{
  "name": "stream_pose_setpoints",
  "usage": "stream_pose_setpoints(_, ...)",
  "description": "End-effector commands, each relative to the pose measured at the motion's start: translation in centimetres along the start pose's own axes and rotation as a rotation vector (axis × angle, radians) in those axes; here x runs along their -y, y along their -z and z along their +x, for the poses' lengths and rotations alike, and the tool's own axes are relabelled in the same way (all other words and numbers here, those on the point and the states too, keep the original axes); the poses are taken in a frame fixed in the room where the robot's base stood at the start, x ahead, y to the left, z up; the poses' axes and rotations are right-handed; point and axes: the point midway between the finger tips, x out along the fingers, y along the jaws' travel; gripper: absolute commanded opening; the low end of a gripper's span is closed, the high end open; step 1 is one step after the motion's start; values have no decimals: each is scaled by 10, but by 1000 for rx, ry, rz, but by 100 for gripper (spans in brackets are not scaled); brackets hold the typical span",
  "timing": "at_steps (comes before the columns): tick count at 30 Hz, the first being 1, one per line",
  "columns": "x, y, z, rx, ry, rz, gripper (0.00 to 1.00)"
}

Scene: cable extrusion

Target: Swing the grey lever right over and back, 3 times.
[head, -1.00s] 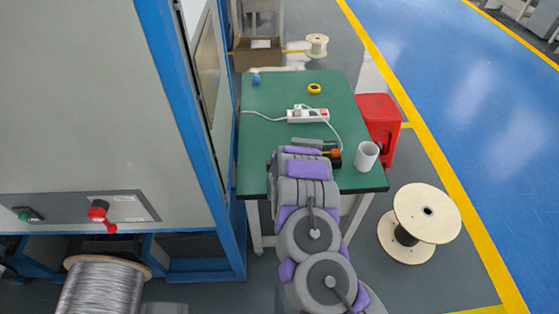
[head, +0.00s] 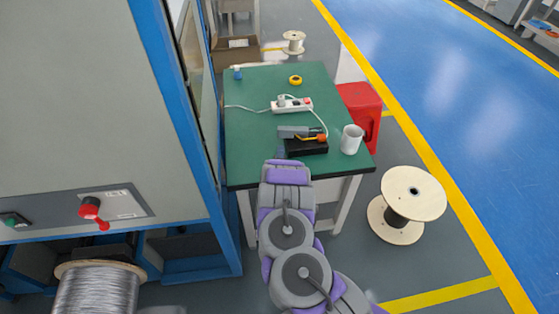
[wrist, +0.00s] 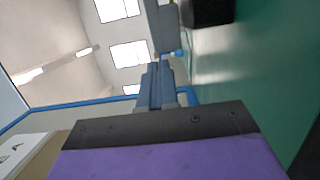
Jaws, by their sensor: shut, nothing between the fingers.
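The grey lever (head: 293,131) is on a black base (head: 306,146) at the table's front. Its grey bar lies over to the left, with an orange part (head: 321,138) at the right. My gripper (head: 281,151) is just left of the base, low by the table's front edge, and is partly hidden by my own wrist. In the wrist view its blue-grey fingers (wrist: 156,84) are together and empty. A pale grey block, probably the lever (wrist: 162,27), is just beyond the fingertips, beside the black base (wrist: 207,10). I cannot tell whether they touch.
The green table (head: 257,155) also holds a white mug (head: 351,140) right of the base, a power strip (head: 291,105) with a white cable behind it, and yellow tape (head: 295,80). A machine cabinet (head: 75,100) stands close on the left. A spool (head: 413,195) stands on the floor at right.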

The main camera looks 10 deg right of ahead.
Motion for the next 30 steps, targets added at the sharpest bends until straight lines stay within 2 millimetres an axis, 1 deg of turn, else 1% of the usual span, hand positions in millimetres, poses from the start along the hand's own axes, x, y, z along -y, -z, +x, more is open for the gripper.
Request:
stream_pose_setpoints(3,1,0,18,-1,-5,-1,0)
stream_pose_setpoints(15,2,0,68,0,-1,-2,0)
stream_pose_setpoints(21,0,0,80,0,-2,0,0)
stream_pose_setpoints(30,0,0,84,0,1,0,0)
